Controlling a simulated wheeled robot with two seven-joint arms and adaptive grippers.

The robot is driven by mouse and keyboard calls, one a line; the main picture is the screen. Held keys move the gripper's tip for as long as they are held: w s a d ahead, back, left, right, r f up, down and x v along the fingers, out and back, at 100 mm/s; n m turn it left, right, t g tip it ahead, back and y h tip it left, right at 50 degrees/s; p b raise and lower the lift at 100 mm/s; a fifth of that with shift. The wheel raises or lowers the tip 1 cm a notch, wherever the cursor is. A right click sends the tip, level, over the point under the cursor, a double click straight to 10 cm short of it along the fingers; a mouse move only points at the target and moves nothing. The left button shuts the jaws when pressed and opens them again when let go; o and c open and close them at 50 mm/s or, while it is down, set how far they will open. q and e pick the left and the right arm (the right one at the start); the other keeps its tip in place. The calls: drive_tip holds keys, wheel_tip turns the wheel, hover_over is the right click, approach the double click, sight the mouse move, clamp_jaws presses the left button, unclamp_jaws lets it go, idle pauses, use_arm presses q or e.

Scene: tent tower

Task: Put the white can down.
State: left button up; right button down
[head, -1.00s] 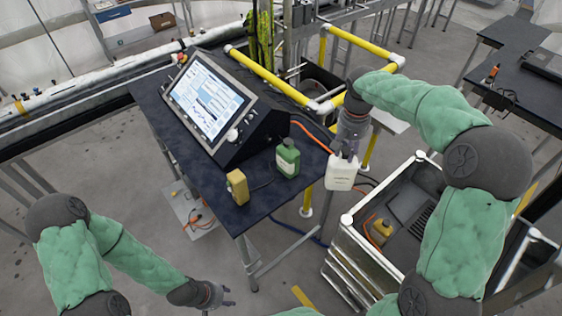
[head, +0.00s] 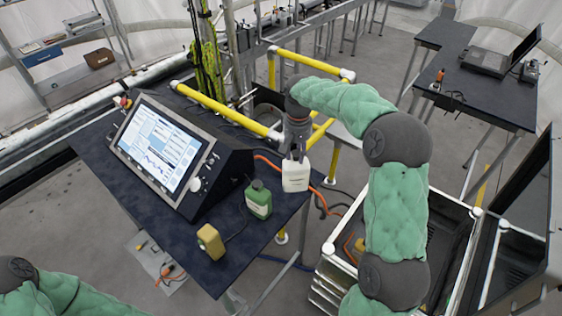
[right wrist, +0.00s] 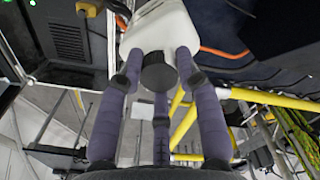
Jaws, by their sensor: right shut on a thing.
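The white can (head: 295,177) hangs upright below my right gripper (head: 297,157) in the head view, at the right end of the dark table (head: 215,268). My right gripper is shut on its top. In the right wrist view the fingers close around the dark cap of the can (right wrist: 165,25). I cannot tell whether the can's base touches the table. My left gripper is out of frame; only part of my left arm shows at bottom left.
A green bottle (head: 258,200) stands just left of the white can, and a yellow can (head: 210,241) stands nearer the front edge. A monitor console (head: 160,150) fills the table's left part. Yellow rails (head: 225,110) run behind. An open drawer cart (head: 335,272) stands at right.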

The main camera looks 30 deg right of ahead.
drive_tip(key=w+d+f+p, duration=0.1)
drive_tip(key=w+f, duration=0.8)
drive_tip(key=f, duration=0.1)
drive_tip(key=shift+d+f+p, duration=0.35)
drive_tip(key=shift+f+p, duration=0.05)
drive_tip(key=shift+w+f, duration=0.1)
drive_tip(key=shift+f, duration=0.05)
drive_tip(key=c, duration=0.8)
unclamp_jaws()
drive_tip(key=shift+c, duration=0.2)
wheel_tip(320, 180, up, 12)
drive_tip(key=shift+b, duration=0.3)
